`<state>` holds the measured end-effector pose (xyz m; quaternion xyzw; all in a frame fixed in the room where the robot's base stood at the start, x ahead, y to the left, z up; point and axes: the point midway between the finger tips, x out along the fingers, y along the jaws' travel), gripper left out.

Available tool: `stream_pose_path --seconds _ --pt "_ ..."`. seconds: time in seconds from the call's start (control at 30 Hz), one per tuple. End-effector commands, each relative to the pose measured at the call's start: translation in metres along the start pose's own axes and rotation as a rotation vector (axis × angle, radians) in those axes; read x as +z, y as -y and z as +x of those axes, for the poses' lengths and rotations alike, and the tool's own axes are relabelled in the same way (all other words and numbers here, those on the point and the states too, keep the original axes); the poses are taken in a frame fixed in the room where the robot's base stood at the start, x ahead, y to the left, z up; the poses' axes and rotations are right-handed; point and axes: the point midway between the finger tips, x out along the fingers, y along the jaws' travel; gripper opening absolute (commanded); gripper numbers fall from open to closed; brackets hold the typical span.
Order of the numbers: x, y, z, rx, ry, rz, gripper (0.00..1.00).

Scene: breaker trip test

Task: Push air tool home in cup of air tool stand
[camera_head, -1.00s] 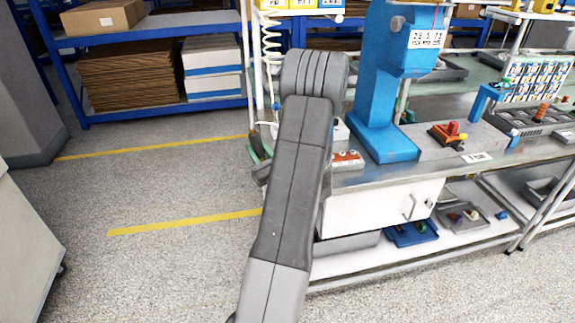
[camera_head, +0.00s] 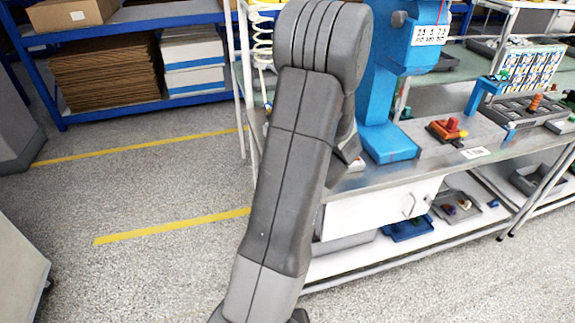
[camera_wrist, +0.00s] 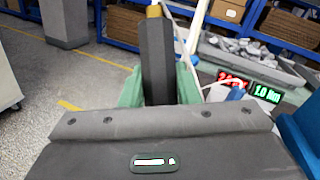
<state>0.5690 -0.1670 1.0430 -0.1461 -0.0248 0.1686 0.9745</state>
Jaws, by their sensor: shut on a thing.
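In the wrist view a dark upright body with a brass-coloured end, which looks like the air tool (camera_wrist: 156,52), stands in front of my gripper (camera_wrist: 158,88). Green pieces flank it on both sides, and my gripper is shut on it. The tool's lower end is hidden behind the dark gripper housing. I cannot make out the cup of the air tool stand or tell how deep the tool sits. In the head view my arm covers the gripper, the tool and the spot where they meet.
A blue press-like column (camera_head: 388,140) stands on the bench (camera_head: 470,158) just right of my arm. The wrist view shows red (camera_wrist: 232,80) and green (camera_wrist: 266,93) lit displays at right.

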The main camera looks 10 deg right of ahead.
Motion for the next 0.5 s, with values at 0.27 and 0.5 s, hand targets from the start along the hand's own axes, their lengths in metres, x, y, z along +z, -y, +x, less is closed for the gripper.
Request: stream_pose_path --seconds 0.27,0.5 --pt "-0.035 -0.011 0.000 0.000 0.001 0.002 0.06" --pt "-0.047 -0.015 0.000 0.000 0.000 0.002 0.06"
